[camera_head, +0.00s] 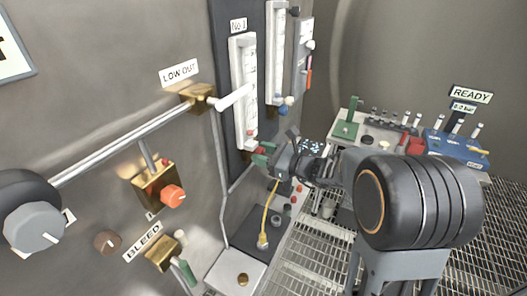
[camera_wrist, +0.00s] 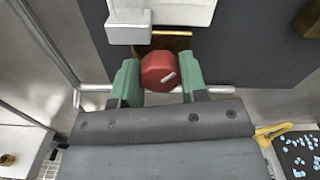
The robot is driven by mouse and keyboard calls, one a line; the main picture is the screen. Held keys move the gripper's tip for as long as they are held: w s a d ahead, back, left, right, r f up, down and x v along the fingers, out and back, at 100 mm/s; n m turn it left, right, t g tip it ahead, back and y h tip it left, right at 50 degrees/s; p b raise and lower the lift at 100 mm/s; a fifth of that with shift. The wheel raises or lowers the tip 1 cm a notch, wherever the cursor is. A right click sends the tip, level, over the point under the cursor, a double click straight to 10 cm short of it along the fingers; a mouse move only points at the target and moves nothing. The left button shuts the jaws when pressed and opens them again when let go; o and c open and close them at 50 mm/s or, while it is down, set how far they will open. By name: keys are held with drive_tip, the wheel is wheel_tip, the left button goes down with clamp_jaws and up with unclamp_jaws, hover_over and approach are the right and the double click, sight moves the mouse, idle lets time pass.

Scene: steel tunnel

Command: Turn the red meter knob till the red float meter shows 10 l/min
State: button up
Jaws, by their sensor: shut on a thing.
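The red meter knob (camera_wrist: 159,70) sits between the two green fingers of my gripper (camera_wrist: 157,84) in the wrist view. It is a dark red faceted knob with a short white mark slanting across its face, on a brass fitting below the meter body. My gripper is shut on it. In the head view my gripper (camera_head: 264,155) is at the foot of the white float meter (camera_head: 236,80) labelled No 1, with a red spot near its lower end. The float and scale are too small to read. In the wrist view only the meter's lower end (camera_wrist: 180,13) shows.
At left in the head view are a brass valve with an orange-red knob (camera_head: 173,196), a grey knob (camera_head: 35,228) and a BLEED valve (camera_head: 162,252). A second meter (camera_head: 277,50) stands just right of No 1. A blue block (camera_head: 455,145) with levers is at right.

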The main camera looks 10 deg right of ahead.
drive_tip(key=shift+f+m, duration=0.15)
drive_tip(key=shift+m, duration=0.35)
drive_tip(key=o, duration=0.9)
drive_tip(key=b+v, duration=0.2)
drive_tip(key=v, duration=1.2)
drive_tip(key=shift+a, duration=0.1)
